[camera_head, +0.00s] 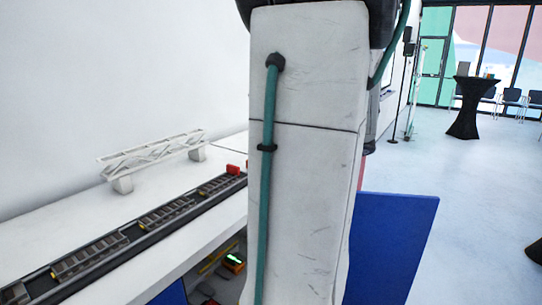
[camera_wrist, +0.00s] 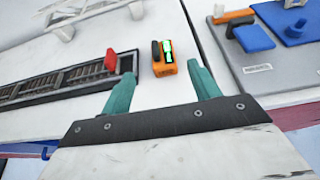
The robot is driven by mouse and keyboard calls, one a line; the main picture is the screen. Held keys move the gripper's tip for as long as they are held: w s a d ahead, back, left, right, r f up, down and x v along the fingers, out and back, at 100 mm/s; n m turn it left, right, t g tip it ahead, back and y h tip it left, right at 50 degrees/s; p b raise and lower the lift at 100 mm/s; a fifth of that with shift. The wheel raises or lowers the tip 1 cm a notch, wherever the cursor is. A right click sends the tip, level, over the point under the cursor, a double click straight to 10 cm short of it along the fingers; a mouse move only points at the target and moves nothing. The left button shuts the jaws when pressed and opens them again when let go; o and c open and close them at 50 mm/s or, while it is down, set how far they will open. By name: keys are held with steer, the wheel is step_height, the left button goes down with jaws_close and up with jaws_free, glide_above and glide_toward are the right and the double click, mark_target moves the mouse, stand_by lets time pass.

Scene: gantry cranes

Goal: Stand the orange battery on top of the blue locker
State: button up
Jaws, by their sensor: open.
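An orange block (camera_wrist: 166,69) with a black part and a bright green face, which looks like the battery, sits on the white top in the wrist view. It lies just beyond and between the fingertips of my gripper (camera_wrist: 160,76). The gripper's teal fingers are open, and I see no contact with it. In the head view my arm hides that spot. A small orange thing with a green face (camera_head: 233,262) shows below the white top there; I cannot tell whether it is the same object. A blue panel (camera_head: 392,245) right of my arm may be part of the locker.
The white top (camera_wrist: 205,40) carries a dark rail track (camera_wrist: 65,78), a red block (camera_wrist: 111,60) and a white truss (camera_head: 150,155). A grey board (camera_wrist: 280,62) with blue and orange parts lies at right. Open floor (camera_head: 470,200) and a black table (camera_head: 470,105) are farther right.

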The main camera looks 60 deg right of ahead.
steer(key=shift+v, duration=1.2)
stand_by(0.4)
